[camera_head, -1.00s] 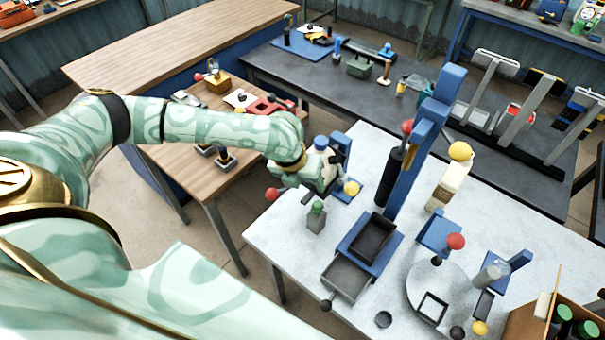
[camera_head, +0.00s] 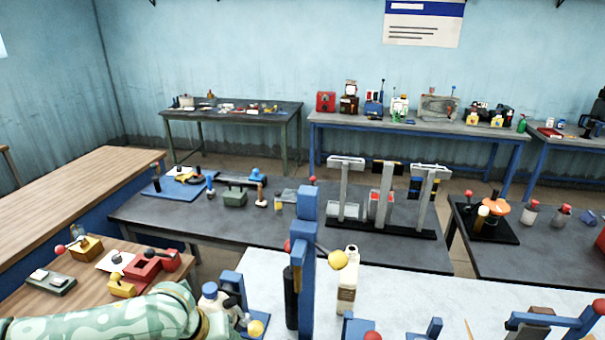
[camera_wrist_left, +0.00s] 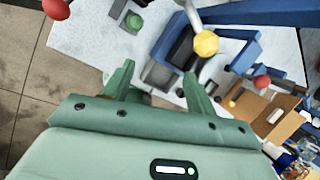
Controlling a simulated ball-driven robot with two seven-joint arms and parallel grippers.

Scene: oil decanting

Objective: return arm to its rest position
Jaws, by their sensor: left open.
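My left arm (camera_head: 120,318) comes in at the lower left of the head view, its forearm along the bottom edge. Its wrist end is by a white bottle with a blue cap (camera_head: 211,299) at the near white bench. In the head view the gripper's fingers are hidden or cut off. In the left wrist view my left gripper (camera_wrist_left: 158,88) is open, its two green fingers apart, with nothing seen held between them. The fingers point toward the white bench (camera_wrist_left: 88,38). My right arm and gripper are not in view.
A tall blue post (camera_head: 307,250) stands on the bench beside a tan bottle (camera_head: 348,281). The wrist view shows a yellow knob (camera_wrist_left: 206,43), red knobs and a cardboard box (camera_wrist_left: 272,114). A wooden table (camera_head: 50,262) with small devices lies left. Floor (camera_wrist_left: 35,90) is open beside the bench.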

